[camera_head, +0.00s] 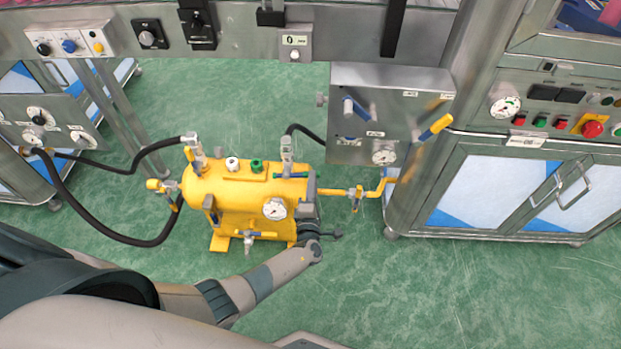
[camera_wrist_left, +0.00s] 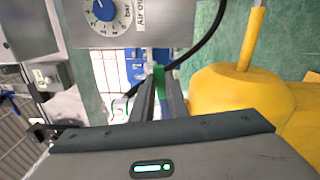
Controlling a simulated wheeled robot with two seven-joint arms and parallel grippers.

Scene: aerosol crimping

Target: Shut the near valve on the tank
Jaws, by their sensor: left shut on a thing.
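The yellow tank (camera_head: 235,195) lies on its side on the floor, with a round gauge (camera_head: 274,209) on its front. A valve with a green handle (camera_head: 284,176) is at its right end. My left gripper (camera_head: 309,182) reaches up beside that end and is shut on the green handle. In the left wrist view the fingertips (camera_wrist_left: 158,78) close around the green handle (camera_wrist_left: 158,72), with the tank (camera_wrist_left: 230,88) to the right. The fingers partly hide the handle. Another valve (camera_head: 249,236) with a yellow handle is low on the tank's front. My right gripper is not in view.
Black hoses (camera_head: 90,222) run from the tank to the left panel. A yellow pipe (camera_head: 340,192) leaves its right end toward a grey panel (camera_head: 395,105) with a gauge and levers. A cabinet (camera_head: 505,195) stands at right. Green floor in front is open.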

